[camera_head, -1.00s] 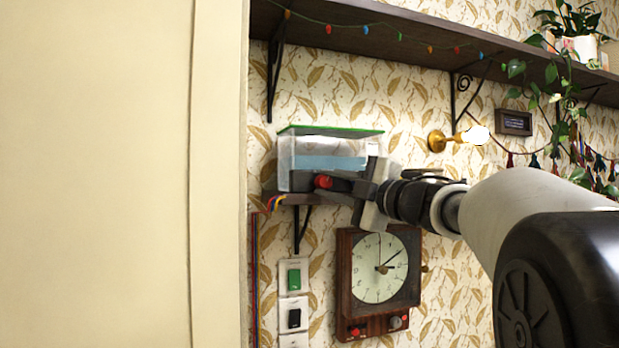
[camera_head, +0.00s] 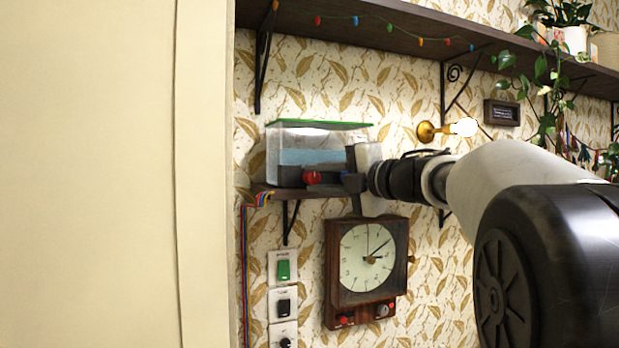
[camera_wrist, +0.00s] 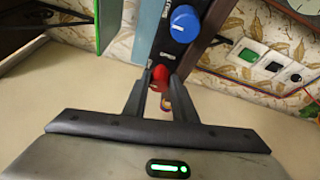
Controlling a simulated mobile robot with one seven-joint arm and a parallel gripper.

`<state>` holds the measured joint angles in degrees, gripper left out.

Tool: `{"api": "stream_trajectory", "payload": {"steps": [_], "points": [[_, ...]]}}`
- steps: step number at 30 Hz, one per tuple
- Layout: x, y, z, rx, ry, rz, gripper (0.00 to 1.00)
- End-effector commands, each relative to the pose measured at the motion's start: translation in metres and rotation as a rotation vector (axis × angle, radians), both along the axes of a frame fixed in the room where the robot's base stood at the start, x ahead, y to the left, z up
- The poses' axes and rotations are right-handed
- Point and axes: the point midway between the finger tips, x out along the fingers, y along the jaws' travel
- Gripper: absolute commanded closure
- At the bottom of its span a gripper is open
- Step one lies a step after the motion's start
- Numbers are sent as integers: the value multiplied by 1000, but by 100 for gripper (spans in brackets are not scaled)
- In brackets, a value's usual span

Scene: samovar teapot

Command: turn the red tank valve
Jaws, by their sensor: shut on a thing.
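The clear tank (camera_head: 312,148) with a green lid and blue water stands on a small dark shelf on the wall. The red valve (camera_head: 312,178) is low on the tank's front. My gripper (camera_head: 322,178) reaches it from the right and is shut on it. In the wrist view the red valve (camera_wrist: 160,75) sits between the two fingertips of my gripper (camera_wrist: 160,84). A blue knob (camera_wrist: 184,23) is on the same dark panel, apart from the fingers. The fingers hide part of the red valve.
A wooden clock (camera_head: 367,262) hangs below the arm, and switches (camera_head: 284,270) are on the wall to its left. A gold lamp (camera_head: 440,130) juts out at the right. A long shelf (camera_head: 400,35) runs above. A cream panel (camera_head: 90,180) fills the left.

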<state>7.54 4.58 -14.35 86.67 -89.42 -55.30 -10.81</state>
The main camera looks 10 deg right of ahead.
Motion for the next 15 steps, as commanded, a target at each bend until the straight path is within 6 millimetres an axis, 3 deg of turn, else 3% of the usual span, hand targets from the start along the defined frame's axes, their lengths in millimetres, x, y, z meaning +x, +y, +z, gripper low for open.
{"api": "stream_trajectory", "payload": {"steps": [7,8,9,11,15], "points": [[0,0,2,-1,-4,-1,98],[0,0,2,-1,-4,-1,74],[0,0,2,-1,-4,-1,67],[0,0,2,-1,-4,0,57],[0,0,1,0,-2,-1,57]]}}
